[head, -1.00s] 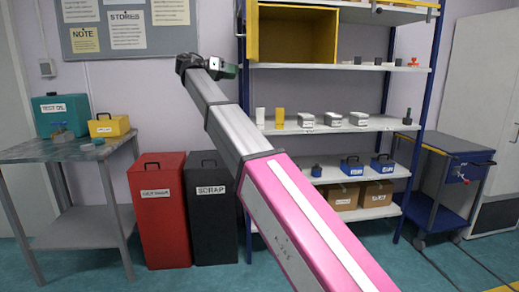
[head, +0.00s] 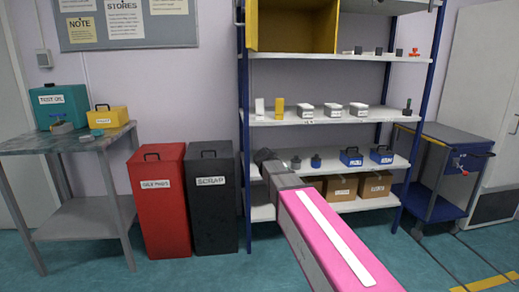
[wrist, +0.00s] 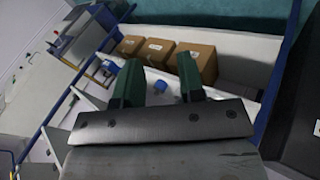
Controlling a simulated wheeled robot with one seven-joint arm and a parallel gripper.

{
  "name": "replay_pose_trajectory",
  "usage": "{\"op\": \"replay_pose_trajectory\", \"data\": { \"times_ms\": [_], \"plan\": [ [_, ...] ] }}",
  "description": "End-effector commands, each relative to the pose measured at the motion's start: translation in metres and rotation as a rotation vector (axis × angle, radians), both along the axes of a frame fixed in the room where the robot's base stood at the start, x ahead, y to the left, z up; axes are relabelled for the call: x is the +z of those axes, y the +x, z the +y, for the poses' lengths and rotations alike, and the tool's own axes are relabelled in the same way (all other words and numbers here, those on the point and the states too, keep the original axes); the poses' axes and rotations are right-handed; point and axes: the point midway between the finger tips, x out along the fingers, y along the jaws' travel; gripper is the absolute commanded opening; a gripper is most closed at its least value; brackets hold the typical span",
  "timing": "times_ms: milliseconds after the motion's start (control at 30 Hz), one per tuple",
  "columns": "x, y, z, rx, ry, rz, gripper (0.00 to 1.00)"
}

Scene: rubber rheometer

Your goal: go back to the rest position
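My gripper (wrist: 159,72) shows in the wrist view as two dark green fingers set well apart, with nothing held between them. Beyond the fingers are a shelf and several brown boxes (wrist: 165,53), with a small blue object (wrist: 159,88) seen through the gap. In the head view my pink and grey arm reaches forward and low toward the shelving unit (head: 242,200). Its far end is at the left side of the lower shelves, and the gripper itself is hidden there.
A red bin (head: 158,215) and a black bin (head: 212,215) stand left of the shelving. A grey table (head: 70,142) with a teal case (head: 58,100) and a yellow box (head: 108,117) is further left. A blue cart (head: 440,150) stands at the right.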

Motion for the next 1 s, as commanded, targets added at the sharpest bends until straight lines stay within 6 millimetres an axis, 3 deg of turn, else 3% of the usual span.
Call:
{"op": "replay_pose_trajectory", "data": {
  "times_ms": [33,200,500,733,1000],
  "plan": [
    [-0.022,-0.018,-0.012,0.006,0.035,0.031,0.36],
    [-0.085,-0.061,-0.038,0.033,0.171,0.117,0.36],
    [-0.170,-0.147,-0.067,0.048,0.427,0.213,0.36],
    [-0.204,-0.192,-0.074,0.042,0.569,0.231,0.36],
    [-0.211,-0.201,-0.075,0.040,0.607,0.230,0.36]
  ]
}}
